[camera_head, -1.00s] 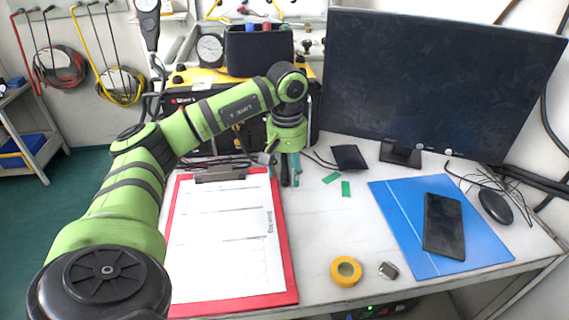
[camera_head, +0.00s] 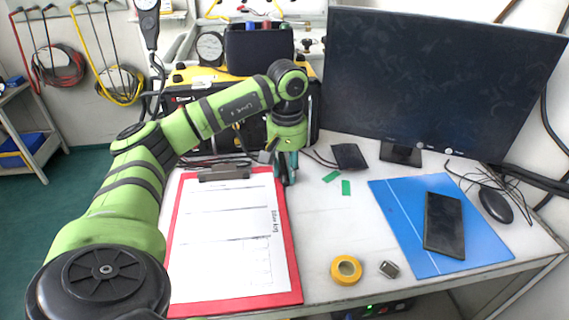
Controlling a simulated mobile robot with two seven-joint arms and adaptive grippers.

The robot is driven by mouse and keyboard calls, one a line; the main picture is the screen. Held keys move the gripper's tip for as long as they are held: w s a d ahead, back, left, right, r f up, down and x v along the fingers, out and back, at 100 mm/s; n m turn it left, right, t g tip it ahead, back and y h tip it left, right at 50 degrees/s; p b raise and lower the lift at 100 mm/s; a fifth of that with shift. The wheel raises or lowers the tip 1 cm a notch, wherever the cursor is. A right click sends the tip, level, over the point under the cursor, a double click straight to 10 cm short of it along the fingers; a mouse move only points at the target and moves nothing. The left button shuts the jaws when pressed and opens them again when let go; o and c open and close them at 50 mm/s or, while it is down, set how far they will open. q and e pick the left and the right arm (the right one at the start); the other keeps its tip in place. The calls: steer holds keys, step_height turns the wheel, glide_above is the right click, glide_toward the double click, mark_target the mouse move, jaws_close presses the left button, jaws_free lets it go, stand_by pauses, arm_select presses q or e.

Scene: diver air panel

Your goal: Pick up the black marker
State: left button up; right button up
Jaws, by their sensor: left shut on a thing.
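My left arm comes in from the left and reaches over the red clipboard (camera_head: 299,284) to the back of the desk. My left gripper (camera_head: 287,178) points down beside the clipboard's upper right edge. Its fingers are closed together on a dark, thin thing between them, which fits the black marker; the fingers hide most of it. I cannot tell whether it touches the desk. My right gripper does not show.
A monitor (camera_head: 430,80) stands behind. A yellow tape roll (camera_head: 346,270), a small metal piece (camera_head: 389,269), green strips (camera_head: 346,187) and a black square item (camera_head: 349,157) lie on the desk. A phone (camera_head: 444,224) rests on a blue folder (camera_head: 400,215), beside a mouse (camera_head: 495,206).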

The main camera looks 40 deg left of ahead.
arm_select(q)
steer(key=shift+w+d+r, duration=0.15)
steer(key=shift+c, duration=0.5)
step_height(320, 180, up, 3)
steer(key=shift+w+d, duration=0.1)
steer(key=s+d+r, duration=0.2)
steer(key=d, duration=0.1)
steer(key=s+d+r+p, duration=0.1)
steer(key=s+d+r, duration=0.1)
steer(key=d, duration=0.1)
steer(key=s+d+r, duration=0.1)
steer(key=d+r, duration=0.2)
steer(key=shift+s+d, duration=0.35)
steer(key=shift+s, duration=0.05)
steer(key=shift+o, duration=0.9)
steer(key=shift+c, duration=1.2)
